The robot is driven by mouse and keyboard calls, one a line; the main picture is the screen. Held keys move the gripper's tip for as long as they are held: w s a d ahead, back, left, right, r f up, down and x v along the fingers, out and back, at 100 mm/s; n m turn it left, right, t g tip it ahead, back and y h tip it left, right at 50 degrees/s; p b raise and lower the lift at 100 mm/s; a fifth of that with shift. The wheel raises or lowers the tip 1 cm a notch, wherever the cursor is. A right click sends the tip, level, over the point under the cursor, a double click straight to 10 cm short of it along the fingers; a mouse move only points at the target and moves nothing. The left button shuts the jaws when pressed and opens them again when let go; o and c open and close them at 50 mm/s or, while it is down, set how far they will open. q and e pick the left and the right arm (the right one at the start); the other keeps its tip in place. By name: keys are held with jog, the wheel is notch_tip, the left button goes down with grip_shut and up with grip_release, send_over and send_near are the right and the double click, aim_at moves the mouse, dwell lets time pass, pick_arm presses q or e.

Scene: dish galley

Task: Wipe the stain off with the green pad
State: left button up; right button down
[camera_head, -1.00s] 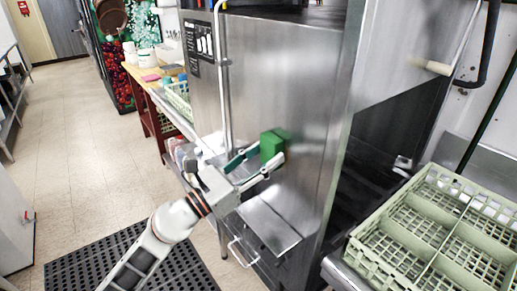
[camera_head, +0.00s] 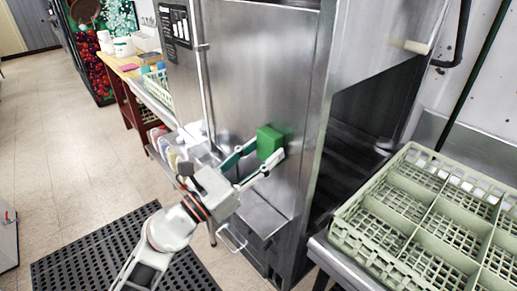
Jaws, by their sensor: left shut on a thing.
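The green pad (camera_head: 268,142) is a small green block held between the fingertips of my left gripper (camera_head: 262,157). The gripper is shut on it. The pad is up against or very close to the steel front panel of the dish machine (camera_head: 245,75); I cannot tell for sure that it touches. A faint green reflection shows beside it on the metal. I cannot make out a stain; it may be hidden behind the pad. My right gripper is not in view.
A pale green dish rack (camera_head: 432,236) sits on the steel counter at the right. A wooden-topped table with containers (camera_head: 125,47) stands at the back left. A black rubber mat (camera_head: 95,258) lies on the floor.

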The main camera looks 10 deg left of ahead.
pick_arm(q)
jog(key=shift+s+a+f, duration=0.1)
jog(key=shift+s+a, duration=0.3)
jog(key=shift+s, duration=0.1)
jog(key=s+a, duration=0.1)
jog(key=s, duration=0.1)
jog(key=s+a, duration=0.1)
jog(key=a, duration=0.1)
jog(key=shift+s, duration=0.35)
jog(key=shift+s+a, duration=0.1)
jog(key=shift+s+a+b, duration=0.5)
jog(key=shift+s+a, duration=0.35)
jog(key=shift+s, duration=0.25)
jog(key=shift+w, duration=0.1)
